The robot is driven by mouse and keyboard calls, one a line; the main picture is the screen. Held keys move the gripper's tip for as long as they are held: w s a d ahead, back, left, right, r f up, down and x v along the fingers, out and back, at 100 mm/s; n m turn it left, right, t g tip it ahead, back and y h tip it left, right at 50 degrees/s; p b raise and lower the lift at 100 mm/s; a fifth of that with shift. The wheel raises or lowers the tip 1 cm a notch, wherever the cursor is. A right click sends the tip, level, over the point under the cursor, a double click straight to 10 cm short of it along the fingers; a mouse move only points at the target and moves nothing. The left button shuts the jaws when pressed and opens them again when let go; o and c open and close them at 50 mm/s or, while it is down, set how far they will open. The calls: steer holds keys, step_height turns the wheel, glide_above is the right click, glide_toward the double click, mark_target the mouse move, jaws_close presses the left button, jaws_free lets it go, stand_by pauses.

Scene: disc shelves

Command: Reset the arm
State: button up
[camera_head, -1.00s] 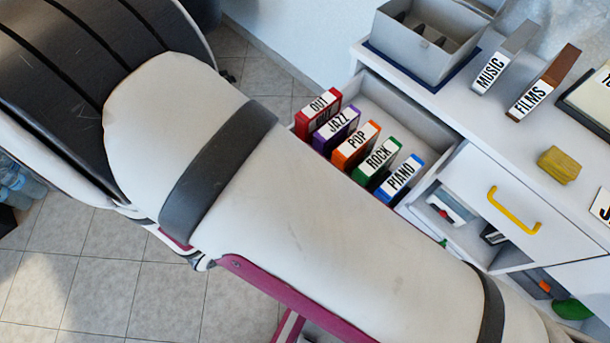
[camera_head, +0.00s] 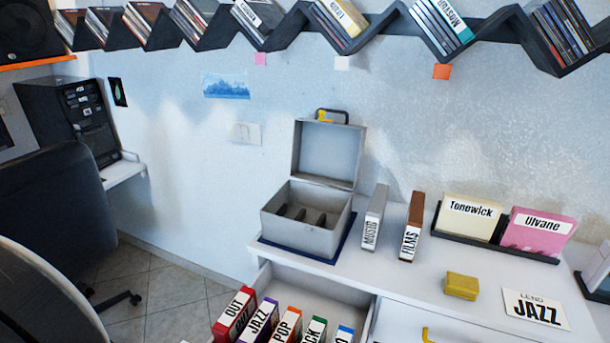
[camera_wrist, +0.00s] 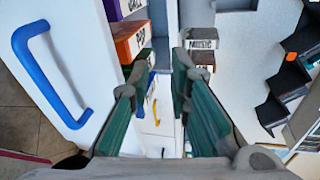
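My gripper (camera_wrist: 165,105) shows in the wrist view with its two green-padded fingers apart and nothing between them. Past the fingertips are the drawers and the cabinet top. To the left of the fingers is an orange POP divider (camera_wrist: 130,40), which seems to stand apart from them, though depth is hard to judge. In the head view my gripper is out of the picture. Only a curved piece of my arm shows at the lower left edge.
An open drawer (camera_head: 330,295) holds several coloured dividers at its left. In the wrist view a blue-handled (camera_wrist: 45,75) drawer front is close on the left.

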steer(key=w+d+r+m+g+h+p, duration=0.1)
steer(key=w+d+r+m+g, duration=0.1)
steer(key=d+r+m+g, duration=0.65)
steer(key=w+d+r+m+g+h+p, duration=0.1)
steer(key=w+d+r+m+g, duration=0.15)
steer(key=d+r+m, duration=0.9)
steer(key=s+d+r+m+y+p, duration=0.1)
steer(key=s+d+r+m+y, duration=0.1)
steer(key=m, duration=0.7)
steer(key=s+d+r+m+y, duration=0.3)
steer(key=d+m, duration=0.3)
steer(key=m, duration=0.3)
steer(key=s+d+r+m+t+y+p, duration=0.1)
steer(key=s+d+r+m+y, duration=0.2)
steer(key=m, duration=0.7)
steer(key=shift+s+d+r+p, duration=0.2)
steer(key=shift+s+d+p, duration=0.15)
steer(key=shift+s, duration=0.5)
